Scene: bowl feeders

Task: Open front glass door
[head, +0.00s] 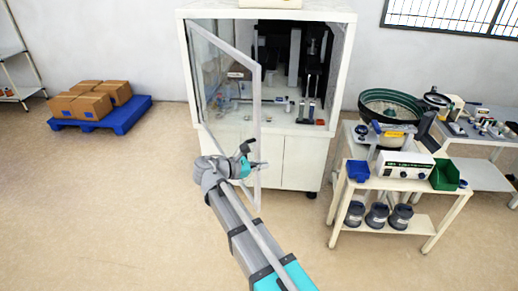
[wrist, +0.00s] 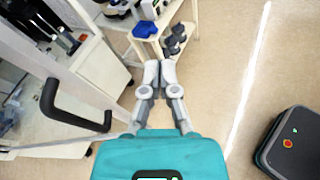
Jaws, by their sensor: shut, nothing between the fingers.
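The front glass door (head: 256,110) has a pale frame and hangs from the left side of the white cabinet (head: 310,160). It stands partly open, its free edge swung out from the cabinet front. In the wrist view a black bar handle (wrist: 75,116) shows at left. My gripper (wrist: 160,72) is shut and empty, its fingers to the right of the handle and apart from it. In the head view my gripper (head: 256,165) is at the door's lower free edge; whether it touches the door I cannot tell.
A workbench (head: 440,192) with a bowl feeder (head: 393,105), a control box (head: 403,164) and bins stands right of the cabinet. A blue pallet (head: 125,115) with cardboard boxes lies at the left. The floor (head: 110,205) left of the door is clear.

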